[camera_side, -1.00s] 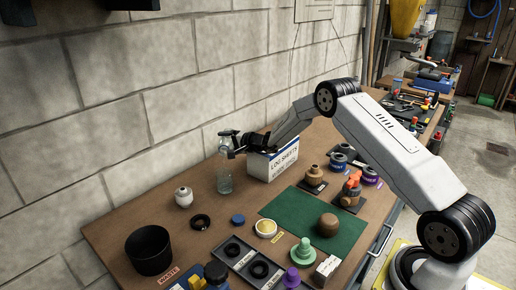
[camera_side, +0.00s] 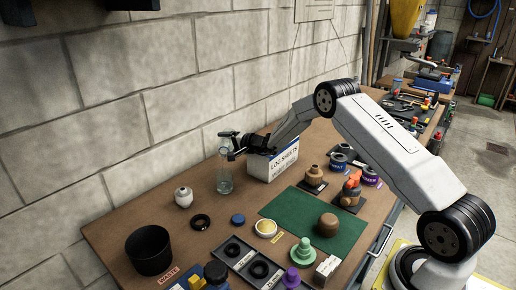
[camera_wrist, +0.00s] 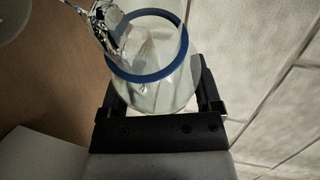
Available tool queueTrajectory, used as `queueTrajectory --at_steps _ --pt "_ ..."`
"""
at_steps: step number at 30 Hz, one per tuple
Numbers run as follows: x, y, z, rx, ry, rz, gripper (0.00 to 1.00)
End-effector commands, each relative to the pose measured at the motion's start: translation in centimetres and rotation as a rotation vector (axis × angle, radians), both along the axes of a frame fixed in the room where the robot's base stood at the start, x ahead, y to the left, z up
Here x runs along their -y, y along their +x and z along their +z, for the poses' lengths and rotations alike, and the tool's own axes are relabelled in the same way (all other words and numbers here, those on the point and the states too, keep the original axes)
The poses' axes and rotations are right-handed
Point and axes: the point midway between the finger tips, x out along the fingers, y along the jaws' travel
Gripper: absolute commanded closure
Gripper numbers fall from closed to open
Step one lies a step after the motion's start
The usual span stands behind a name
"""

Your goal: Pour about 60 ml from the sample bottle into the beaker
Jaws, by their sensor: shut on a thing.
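My gripper (camera_side: 236,146) is at the back left of the bench, shut on a clear vessel, which I take to be the sample bottle. In the wrist view the bottle (camera_wrist: 168,80) has a blue ring and sits between my gripper's two black fingers (camera_wrist: 158,88). In the side view the bottle is small and mostly hidden by the fingers, and its tilt is hard to tell. A clear glass vessel, apparently the beaker (camera_side: 224,184), stands on the bench just below my gripper. Rippled clear glass or liquid (camera_wrist: 108,28) shows past the bottle. The liquid level cannot be read.
A white log sheets box (camera_side: 270,165) stands close to the right of my gripper. A small white jar (camera_side: 183,197) and a black ring (camera_side: 200,222) are in front. A black waste tub (camera_side: 149,250) is front left. The block wall rises close behind.

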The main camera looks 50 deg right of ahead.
Motion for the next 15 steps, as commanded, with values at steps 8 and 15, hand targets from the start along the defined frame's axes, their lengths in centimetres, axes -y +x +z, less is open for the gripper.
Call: queueTrajectory --at_steps 8,15 --pt "-0.05 -0.01 -0.03 0.01 -0.012 0.0 0.86" --pt "-0.06 -0.03 -0.06 0.018 -0.022 -0.001 0.86"
